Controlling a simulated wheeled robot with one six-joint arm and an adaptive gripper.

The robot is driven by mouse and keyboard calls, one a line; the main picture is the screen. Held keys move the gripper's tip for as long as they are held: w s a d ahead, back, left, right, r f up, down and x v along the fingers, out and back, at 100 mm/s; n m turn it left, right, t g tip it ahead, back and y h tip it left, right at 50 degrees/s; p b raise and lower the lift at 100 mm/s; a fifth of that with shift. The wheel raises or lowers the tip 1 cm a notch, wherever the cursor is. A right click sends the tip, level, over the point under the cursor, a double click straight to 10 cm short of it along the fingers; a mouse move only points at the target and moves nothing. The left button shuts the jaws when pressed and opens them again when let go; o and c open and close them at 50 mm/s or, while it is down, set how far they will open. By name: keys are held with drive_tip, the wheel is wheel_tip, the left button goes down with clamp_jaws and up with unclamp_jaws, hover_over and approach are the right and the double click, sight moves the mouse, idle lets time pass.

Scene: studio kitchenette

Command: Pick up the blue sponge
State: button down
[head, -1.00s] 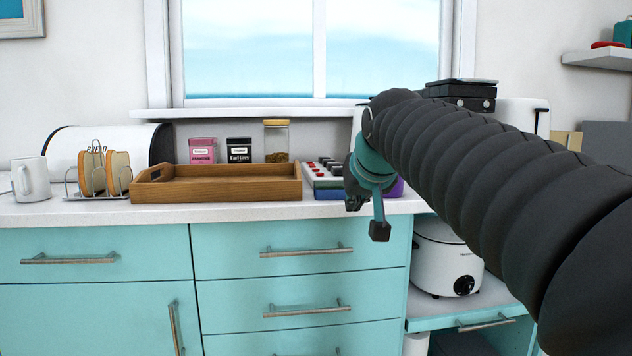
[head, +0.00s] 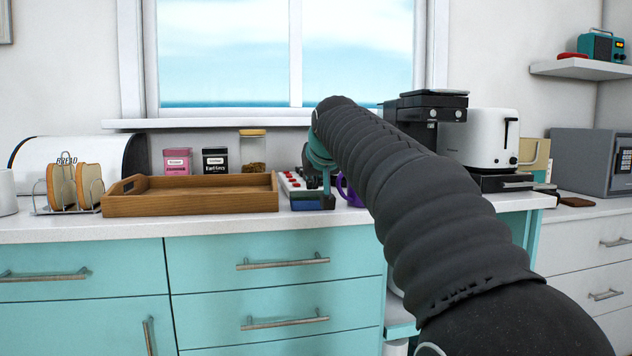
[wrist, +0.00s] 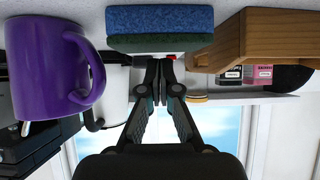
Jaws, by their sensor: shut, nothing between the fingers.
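The blue sponge (wrist: 160,20) has a blue layer and a dark green layer. In the wrist view, which looks upside down, it lies on the counter at the top middle, just past my fingertips. In the head view my gripper is mostly hidden by my arm.
A purple mug (wrist: 48,66) stands on one side of the sponge and a wooden tray (head: 190,203) on the other, both close. A white box with red-topped items (head: 292,183) is behind it. A toaster (head: 490,138) and coffee machine (head: 432,112) stand farther right.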

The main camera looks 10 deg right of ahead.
drive_tip(key=shift+w, duration=0.65)
drive_tip(key=shift+w+f, duration=0.25)
drive_tip(key=shift+s+f+b, duration=0.1)
drive_tip(key=shift+f+b, duration=0.25)
drive_tip(key=shift+f, duration=0.3)
